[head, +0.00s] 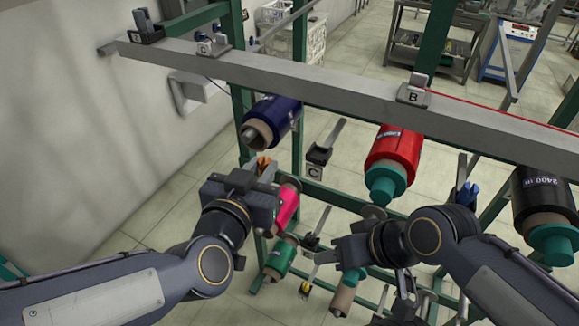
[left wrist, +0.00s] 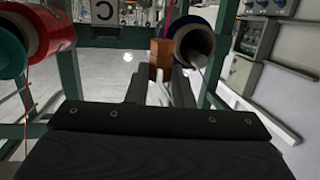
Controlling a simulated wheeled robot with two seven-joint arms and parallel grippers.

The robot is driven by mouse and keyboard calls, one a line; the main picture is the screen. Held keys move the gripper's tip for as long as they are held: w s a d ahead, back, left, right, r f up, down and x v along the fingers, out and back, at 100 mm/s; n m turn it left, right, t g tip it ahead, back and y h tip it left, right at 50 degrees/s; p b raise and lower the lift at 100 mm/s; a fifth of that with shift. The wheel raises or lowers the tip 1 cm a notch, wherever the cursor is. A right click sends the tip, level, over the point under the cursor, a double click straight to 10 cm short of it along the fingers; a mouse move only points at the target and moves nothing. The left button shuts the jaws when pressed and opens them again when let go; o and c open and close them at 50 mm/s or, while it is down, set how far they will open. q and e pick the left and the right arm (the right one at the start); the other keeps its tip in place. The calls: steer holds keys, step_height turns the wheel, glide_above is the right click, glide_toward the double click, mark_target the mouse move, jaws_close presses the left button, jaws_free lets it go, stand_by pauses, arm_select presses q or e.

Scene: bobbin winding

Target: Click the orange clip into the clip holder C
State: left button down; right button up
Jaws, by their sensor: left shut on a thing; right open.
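The orange clip (head: 263,163) is between the fingertips of my left gripper (head: 262,172), which is shut on it. In the left wrist view the clip shows as an orange-brown block (left wrist: 160,52) beyond the fingers (left wrist: 161,88). The clip holder C (head: 318,156), a dark block with a pale lever and a C label, is to the right of the left gripper in the head view, apart from the clip.
A blue bobbin (head: 270,121) is just above the left gripper, and a red bobbin (head: 394,158) is right of the holder. A pink bobbin (head: 286,208) is close below the left gripper. A long grey beam (head: 310,88) crosses above. A black bobbin (head: 543,195) is far right.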

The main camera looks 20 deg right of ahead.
arm_select(q)
steer(key=s+d+r+m+g+h, duration=0.2)
steer(key=s+d+r, duration=0.15)
steer(key=s, duration=0.25)
steer(key=r+b+x, duration=0.1)
steer(key=x, duration=0.6)
steer(key=shift+w+r, duration=0.3)
steer(key=shift+w, duration=0.25)
steer(key=shift+d, duration=0.15)
steer(key=shift+r+x, duration=0.1)
steer(key=shift+x, duration=0.55)
steer(key=shift+r+x, duration=0.15)
steer(key=shift+x, duration=0.5)
steer(key=shift+w+d, duration=0.1)
steer(key=shift+f, duration=0.2)
steer(key=shift+f+b, duration=1.3)
steer(key=shift+f, duration=0.25)
